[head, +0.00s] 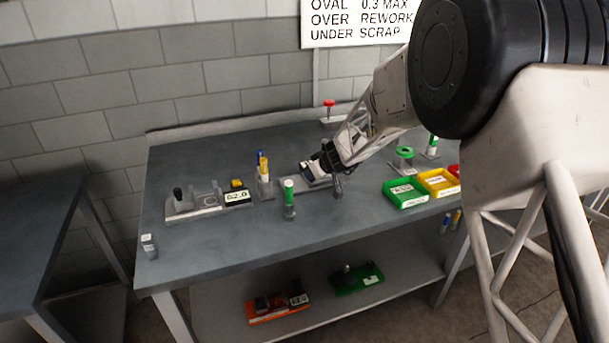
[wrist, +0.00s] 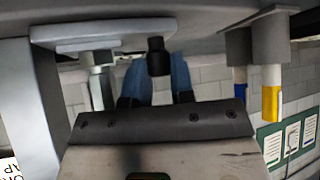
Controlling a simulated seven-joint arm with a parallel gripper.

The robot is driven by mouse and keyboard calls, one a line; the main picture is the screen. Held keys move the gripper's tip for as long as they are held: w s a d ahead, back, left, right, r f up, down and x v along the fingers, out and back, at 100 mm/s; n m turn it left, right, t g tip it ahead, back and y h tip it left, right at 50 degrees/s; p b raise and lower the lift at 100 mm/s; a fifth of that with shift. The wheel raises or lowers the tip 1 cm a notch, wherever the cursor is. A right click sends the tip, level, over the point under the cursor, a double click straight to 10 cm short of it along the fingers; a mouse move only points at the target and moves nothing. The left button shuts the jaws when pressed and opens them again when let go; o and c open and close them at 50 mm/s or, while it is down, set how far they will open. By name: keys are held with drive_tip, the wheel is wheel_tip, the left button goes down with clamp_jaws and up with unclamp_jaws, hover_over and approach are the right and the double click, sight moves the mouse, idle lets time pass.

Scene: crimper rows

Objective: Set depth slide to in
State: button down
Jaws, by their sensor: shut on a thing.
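My gripper (head: 325,170) is low over the middle of the bench, at a flat grey fixture (head: 292,184). In the wrist view its blue fingers (wrist: 159,82) are shut on a short black knob (wrist: 158,55), one finger on each side. The knob appears to belong to the depth slide, but its travel and marks are hidden. In the wrist view the picture is upside down, with a pale plate (wrist: 115,32) beside the knob and a metal post (wrist: 101,85) near the left finger. The head view hides the knob behind my gripper.
Yellow and blue markers (head: 262,170) stand behind. Green (head: 405,193) and yellow (head: 438,182) bins are right.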

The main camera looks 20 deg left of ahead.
drive_tip(key=shift+w+d, duration=0.4)
drive_tip(key=c, duration=1)
unclamp_jaws()
drive_tip(key=shift+w+d, duration=0.1)
drive_tip(key=shift+r, duration=0.1)
drive_tip(key=v, duration=0.7)
drive_tip(key=shift+d+r, duration=0.2)
drive_tip(key=shift+r, duration=0.05)
drive_tip(key=shift+s, duration=0.2)
